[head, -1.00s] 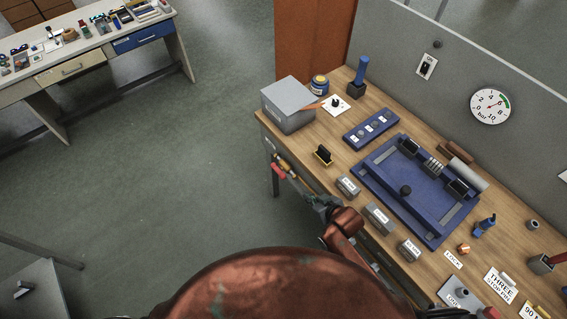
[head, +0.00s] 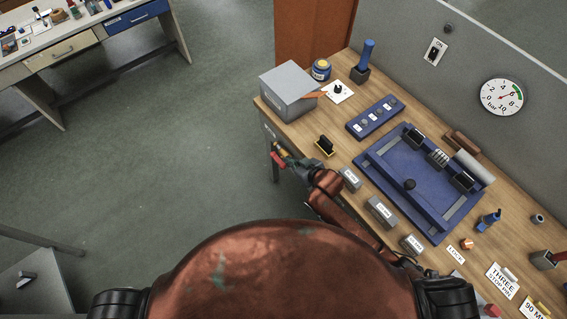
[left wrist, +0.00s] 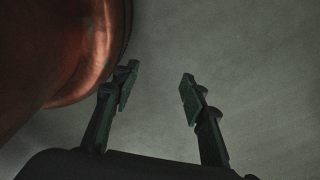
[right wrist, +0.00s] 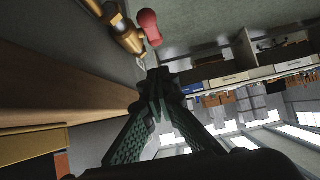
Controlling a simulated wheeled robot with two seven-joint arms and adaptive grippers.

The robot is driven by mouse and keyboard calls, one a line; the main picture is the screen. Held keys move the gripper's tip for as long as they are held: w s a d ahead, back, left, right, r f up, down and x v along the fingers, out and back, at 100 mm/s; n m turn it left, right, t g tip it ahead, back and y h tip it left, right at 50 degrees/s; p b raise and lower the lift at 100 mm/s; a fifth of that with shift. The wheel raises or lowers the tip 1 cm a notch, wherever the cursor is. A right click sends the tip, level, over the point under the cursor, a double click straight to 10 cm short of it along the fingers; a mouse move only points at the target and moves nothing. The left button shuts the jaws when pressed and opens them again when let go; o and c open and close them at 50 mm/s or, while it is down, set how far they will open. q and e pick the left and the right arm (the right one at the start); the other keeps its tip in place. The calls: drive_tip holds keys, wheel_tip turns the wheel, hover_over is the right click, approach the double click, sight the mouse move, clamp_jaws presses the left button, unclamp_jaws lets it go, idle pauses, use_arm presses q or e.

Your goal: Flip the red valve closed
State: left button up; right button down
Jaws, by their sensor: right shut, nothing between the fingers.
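The red valve handle (head: 277,157) is at the table's front left side, below the top, by a brass body. In the right wrist view the red handle (right wrist: 149,27) is at the top, just right of the brass valve body (right wrist: 120,32). My right gripper (head: 292,162) is beside the valve; the head view does not show clearly whether they touch. In the right wrist view its fingers (right wrist: 157,80) are together and empty, below the handle, with a visible gap. My left gripper (left wrist: 160,84) is open and empty above the floor, near my copper-coloured body.
The wooden table (head: 335,125) carries a grey box (head: 287,92), a blue fixture (head: 420,185) and several grey blocks along the front edge. A gauge (head: 501,97) is on the grey panel behind. Floor left of the table is clear.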

drive_tip(key=b, duration=0.1)
hover_over(283, 165)
drive_tip(key=w, duration=0.1)
drive_tip(key=f, duration=0.2)
drive_tip(key=a+f, duration=0.1)
drive_tip(key=f, duration=0.1)
drive_tip(key=shift+f, duration=0.3)
drive_tip(key=shift+s+d+f, duration=0.25)
drive_tip(key=shift+f, duration=0.35)
drive_tip(key=shift+s+d+f, duration=0.2)
drive_tip(key=shift+s+f, duration=0.05)
drive_tip(key=shift+f, duration=0.3)
drive_tip(key=shift+s+d+f, duration=0.15)
drive_tip(key=shift+s+f, duration=0.05)
drive_tip(key=shift+f, duration=0.3)
use_arm(q)
drive_tip(key=shift+w+f, duration=0.15)
drive_tip(key=shift+f, duration=0.55)
drive_tip(key=shift+w, duration=0.15)
